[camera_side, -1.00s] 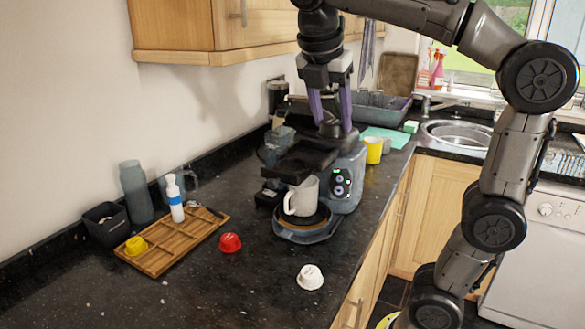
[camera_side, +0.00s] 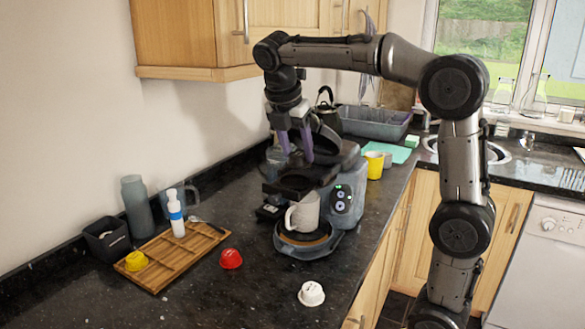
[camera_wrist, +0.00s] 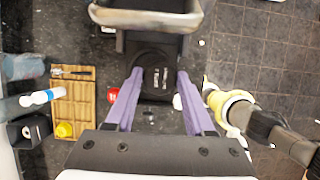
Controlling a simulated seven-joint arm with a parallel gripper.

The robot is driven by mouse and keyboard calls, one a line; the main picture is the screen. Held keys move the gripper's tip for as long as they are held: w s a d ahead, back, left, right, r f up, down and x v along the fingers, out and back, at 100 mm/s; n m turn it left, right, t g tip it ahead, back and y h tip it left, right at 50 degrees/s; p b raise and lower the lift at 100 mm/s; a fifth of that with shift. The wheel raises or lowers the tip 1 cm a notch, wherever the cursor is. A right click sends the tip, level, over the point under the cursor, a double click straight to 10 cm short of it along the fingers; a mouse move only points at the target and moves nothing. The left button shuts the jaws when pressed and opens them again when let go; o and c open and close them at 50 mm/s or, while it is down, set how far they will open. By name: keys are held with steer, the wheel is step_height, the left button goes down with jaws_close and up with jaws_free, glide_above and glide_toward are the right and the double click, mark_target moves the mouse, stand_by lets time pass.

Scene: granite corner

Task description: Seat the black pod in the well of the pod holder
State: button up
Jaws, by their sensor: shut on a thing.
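My gripper (camera_side: 296,156) points down over the front of the coffee machine (camera_side: 342,195), its purple fingers spread around something dark. In the wrist view my gripper (camera_wrist: 158,74) is shut on the black pod (camera_wrist: 155,78), a dark round shape with pale marks between the fingertips. In the side view the pod blends into the black machine parts. The black pod holder (camera_side: 290,186) juts from the machine's front, below the fingertips. I cannot make out its well, or whether the pod touches it.
A white mug (camera_side: 304,213) stands under the holder. A red pod (camera_side: 231,258) and white pod (camera_side: 311,293) sit on the counter. A yellow cup (camera_side: 375,165) stands behind the machine.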

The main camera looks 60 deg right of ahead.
mark_target(293, 184)
steer(key=shift+w+d+f, duration=0.1)
steer(key=shift+w+f, duration=0.15)
steer(key=shift+f, duration=0.6)
steer(key=shift+w+d+f, duration=0.1)
steer(key=shift+w+f, duration=0.1)
steer(key=shift+f, duration=0.6)
steer(key=shift+w+d+f, duration=0.1)
steer(key=shift+w+f, duration=0.15)
steer(key=shift+f, duration=0.6)
steer(key=o, duration=1.3)
steer(key=shift+f, duration=0.15)
steer(key=v, duration=1.2)
steer(key=s+a+f+m+t+y, duration=0.2)
steer(key=s+a+f+m, duration=0.2)
steer(key=s+f+m, duration=0.4)
steer(key=s+a+f+m+t+y, duration=0.2)
steer(key=s+a+f+m, duration=0.3)
steer(key=s+f+m, duration=0.4)
steer(key=shift+s+f+m+t, duration=0.25)
steer(key=shift+s+m+t, duration=0.25)
steer(key=shift+s+t, duration=0.45)
steer(key=shift+s+a, duration=0.1)
